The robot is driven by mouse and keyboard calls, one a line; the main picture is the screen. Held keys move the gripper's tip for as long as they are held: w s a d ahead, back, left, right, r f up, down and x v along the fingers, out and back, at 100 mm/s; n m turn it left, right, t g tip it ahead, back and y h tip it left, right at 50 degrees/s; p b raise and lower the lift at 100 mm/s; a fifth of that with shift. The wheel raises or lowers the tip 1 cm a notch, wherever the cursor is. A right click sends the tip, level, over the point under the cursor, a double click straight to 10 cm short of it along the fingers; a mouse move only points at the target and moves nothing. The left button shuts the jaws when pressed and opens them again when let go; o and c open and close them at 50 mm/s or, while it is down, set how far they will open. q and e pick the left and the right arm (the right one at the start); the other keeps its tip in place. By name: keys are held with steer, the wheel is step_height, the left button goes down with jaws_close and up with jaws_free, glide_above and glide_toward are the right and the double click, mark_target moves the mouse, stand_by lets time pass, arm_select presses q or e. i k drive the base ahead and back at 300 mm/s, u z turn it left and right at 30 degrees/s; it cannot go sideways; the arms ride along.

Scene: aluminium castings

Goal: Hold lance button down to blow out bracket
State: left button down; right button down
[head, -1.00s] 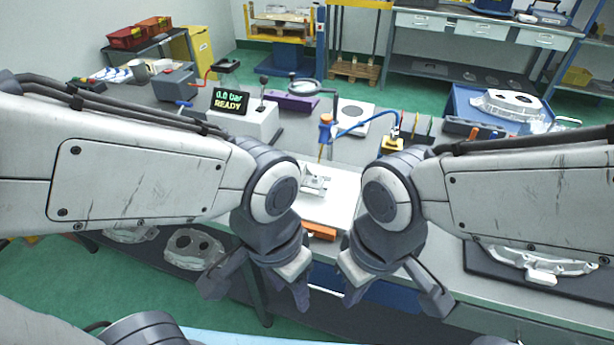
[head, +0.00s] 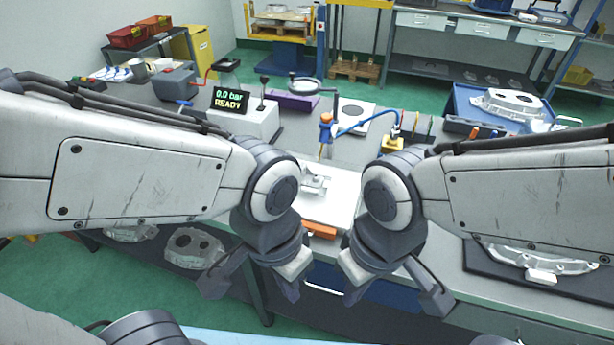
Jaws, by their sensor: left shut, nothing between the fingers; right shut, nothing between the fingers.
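The blue and orange air lance (head: 326,128) stands at the middle of the bench, with a blue hose running off to its right. Its nozzle points down toward the small pale metal bracket (head: 315,183), which lies on a white plate (head: 330,211). I cannot tell whether the nozzle touches the bracket. My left gripper (head: 290,291) is shut and empty, in front of the bench's near edge. My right gripper (head: 354,293) is shut and empty, a little to its right. Both are well short of the lance. My forearms hide parts of the bench beside the plate.
A display (head: 230,99) reads 0.0 bar READY. A ring magnifier (head: 305,86) and a purple block (head: 292,102) stand behind the lance. An orange piece (head: 320,230) is at the plate's front edge. A casting (head: 540,262) lies on a dark mat at right.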

mark_target(326, 118)
steer(key=u, duration=0.35)
steer(key=k, duration=0.8)
steer(key=u, duration=0.55)
steer(key=k, duration=0.55)
steer(key=z, duration=0.3)
steer(key=i, duration=0.5)
steer(key=z, duration=0.8)
steer(key=i, duration=1.1)
steer(key=u, duration=0.5)
